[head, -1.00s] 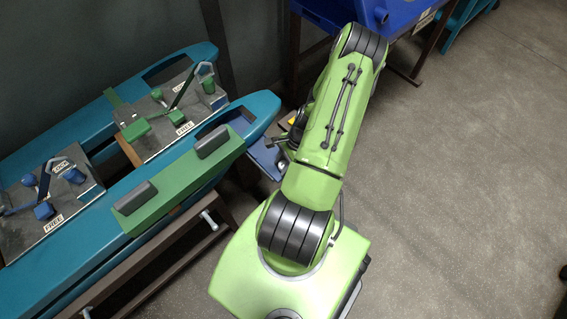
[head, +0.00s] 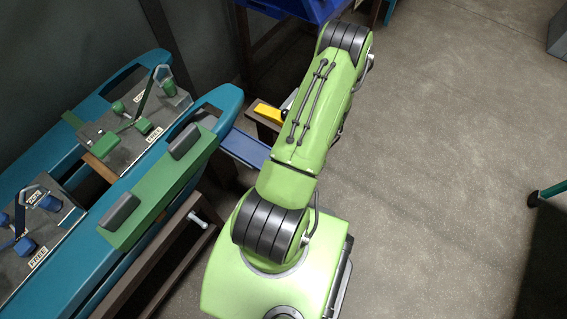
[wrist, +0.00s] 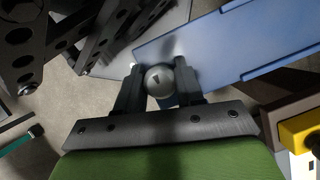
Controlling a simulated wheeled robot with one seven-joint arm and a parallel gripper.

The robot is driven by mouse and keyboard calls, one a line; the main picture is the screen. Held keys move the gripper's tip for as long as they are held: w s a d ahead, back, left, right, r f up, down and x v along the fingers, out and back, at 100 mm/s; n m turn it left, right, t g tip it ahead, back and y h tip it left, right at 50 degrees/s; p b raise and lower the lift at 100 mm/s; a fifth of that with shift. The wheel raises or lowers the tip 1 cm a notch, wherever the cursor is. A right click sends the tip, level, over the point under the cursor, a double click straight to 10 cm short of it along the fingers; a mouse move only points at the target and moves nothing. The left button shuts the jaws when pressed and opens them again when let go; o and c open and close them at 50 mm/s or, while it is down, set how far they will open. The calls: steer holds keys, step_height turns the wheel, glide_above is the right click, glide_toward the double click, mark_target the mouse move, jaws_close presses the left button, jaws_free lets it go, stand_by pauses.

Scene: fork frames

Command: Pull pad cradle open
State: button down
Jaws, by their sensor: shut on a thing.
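The pad cradle seems to be the flat blue panel (head: 245,148) that sticks out between the teal frame and my arm in the head view. In the wrist view the blue panel (wrist: 240,45) runs from the centre to the upper right. A round grey knob (wrist: 159,81) sits at its near left end. My gripper (wrist: 158,76) is shut on the knob, one finger on each side. My arm hides the gripper and the knob in the head view.
A teal frame (head: 222,98) with green and grey fixtures stands at the left. A brown post with a yellow block (head: 267,112) is close beside my arm. A blue bin (head: 300,8) is at the top. Grey floor (head: 450,150) is open at the right.

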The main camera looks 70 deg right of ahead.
steer(key=shift+s+a, duration=0.2)
steer(key=shift+s, duration=0.75)
steer(key=c, duration=0.7)
jaws_free()
steer(key=p+v, duration=0.4)
steer(key=v, duration=1.1)
steer(key=shift+r, duration=0.35)
steer(key=shift+w+d, duration=0.1)
